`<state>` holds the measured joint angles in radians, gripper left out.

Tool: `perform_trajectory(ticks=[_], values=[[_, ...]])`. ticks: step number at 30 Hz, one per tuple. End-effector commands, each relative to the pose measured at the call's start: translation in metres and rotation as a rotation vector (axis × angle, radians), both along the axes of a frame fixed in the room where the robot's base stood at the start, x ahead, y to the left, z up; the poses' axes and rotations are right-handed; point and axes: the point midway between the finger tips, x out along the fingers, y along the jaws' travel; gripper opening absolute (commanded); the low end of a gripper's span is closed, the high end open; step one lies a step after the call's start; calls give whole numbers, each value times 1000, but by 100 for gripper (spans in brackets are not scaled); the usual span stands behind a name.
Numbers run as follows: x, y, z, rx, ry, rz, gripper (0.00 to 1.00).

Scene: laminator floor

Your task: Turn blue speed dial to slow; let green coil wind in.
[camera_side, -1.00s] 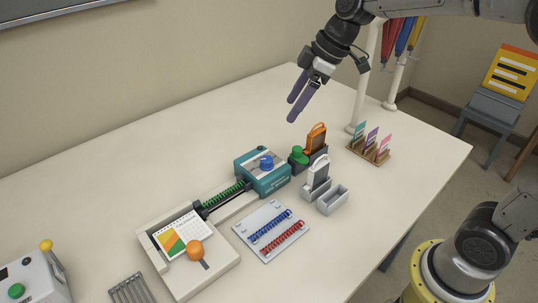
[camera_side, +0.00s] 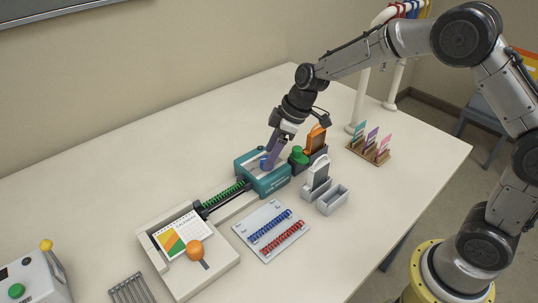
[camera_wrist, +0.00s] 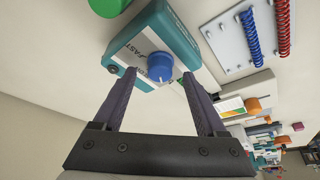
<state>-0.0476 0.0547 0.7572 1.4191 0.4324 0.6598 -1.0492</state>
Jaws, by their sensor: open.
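The blue speed dial (camera_side: 264,164) sits on top of the teal unit (camera_side: 268,186). In the wrist view the dial (camera_wrist: 159,67) has a white pointer line, and the word FAST reads beside it; other lettering is partly hidden. My gripper (camera_side: 268,165) is over the teal unit at the dial. In the wrist view its two purple fingers (camera_wrist: 157,88) are open, one on each side of the dial; contact is not clear. The green coil (camera_side: 227,194) lies along the black bar between the teal unit and the white tray holding the calendar (camera_side: 181,235).
A green button (camera_side: 298,153) stands right beside the teal unit, with an orange-handled piece (camera_side: 317,138) behind it. A white board with blue and red coils (camera_side: 271,232) lies in front, beside grey holders (camera_side: 333,200). The table's left rear is clear.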

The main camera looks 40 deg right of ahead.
Motion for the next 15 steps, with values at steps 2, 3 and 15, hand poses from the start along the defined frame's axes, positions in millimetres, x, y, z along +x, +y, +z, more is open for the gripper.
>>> perform_trajectory(ticks=[2, 3, 15], values=[[2, 2, -7, -1, 1, 0, 74], [2, 2, -9, -1, 1, 0, 74], [4, 3, -12, 0, 0, -1, 67]])
